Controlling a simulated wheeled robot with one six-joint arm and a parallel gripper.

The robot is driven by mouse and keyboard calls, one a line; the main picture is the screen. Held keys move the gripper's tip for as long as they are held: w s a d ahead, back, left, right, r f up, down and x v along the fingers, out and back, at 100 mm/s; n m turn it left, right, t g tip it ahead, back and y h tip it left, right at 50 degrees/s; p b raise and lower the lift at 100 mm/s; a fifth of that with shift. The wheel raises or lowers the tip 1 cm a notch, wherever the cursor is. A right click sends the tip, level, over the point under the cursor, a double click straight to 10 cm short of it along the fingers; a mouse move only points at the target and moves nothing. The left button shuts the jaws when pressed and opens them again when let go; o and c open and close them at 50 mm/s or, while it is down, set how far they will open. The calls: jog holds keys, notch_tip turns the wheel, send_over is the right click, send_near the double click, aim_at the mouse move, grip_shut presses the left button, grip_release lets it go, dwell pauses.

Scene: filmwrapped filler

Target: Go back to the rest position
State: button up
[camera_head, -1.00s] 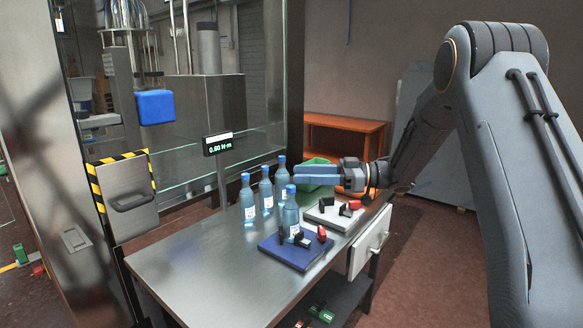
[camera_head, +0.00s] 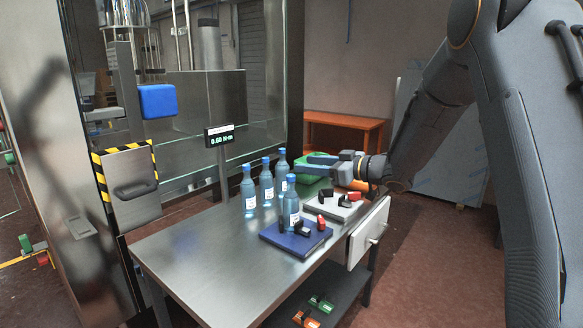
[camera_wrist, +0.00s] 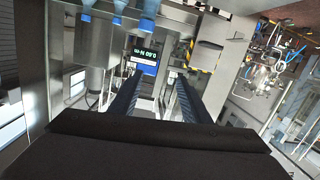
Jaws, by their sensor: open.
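My gripper (camera_head: 322,164) is at the back right of the steel table (camera_head: 205,262) in the head view, above the green container and behind the bottles. In the wrist view my gripper (camera_wrist: 155,100) shows two dark fingers spread apart with nothing between them. Several blue-capped bottles stand upright on the table, among them a left one (camera_head: 248,190) and a front one (camera_head: 291,207) by the blue mat. Bottles also show at the top left of the wrist view (camera_wrist: 92,50).
A blue mat (camera_head: 277,238) and a pale mat (camera_head: 318,207) hold small black and red parts. A green container (camera_head: 305,172) sits behind them. A torque display (camera_head: 219,136) rises on a post behind the bottles.

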jog(key=s+d+f+m+h+b, duration=0.2)
jog(key=s+d+f+m+h, duration=0.15)
jog(key=d+f+h, duration=0.25)
jog(key=s+d+f+m+h+b, duration=0.2)
jog(key=s+d+f+m+h, duration=0.1)
jog(key=d+f+m+h, duration=0.3)
jog(key=s+f+g+b, duration=0.1)
jog(key=s+f+g, duration=0.2)
jog(key=s, duration=0.7)
jog(key=s+d+f+m+g+b, duration=0.1)
jog(key=s+f+g, duration=0.2)
jog(key=s, duration=0.7)
jog(key=s+f+m+g+h+b, duration=0.1)
jog(key=s+f+g, duration=0.2)
jog(key=s+f, duration=0.3)
jog(key=s, duration=0.5)
jog(key=shift+d+f, duration=0.35)
jog(key=shift+f, duration=0.05)
jog(key=shift+m, duration=0.25)
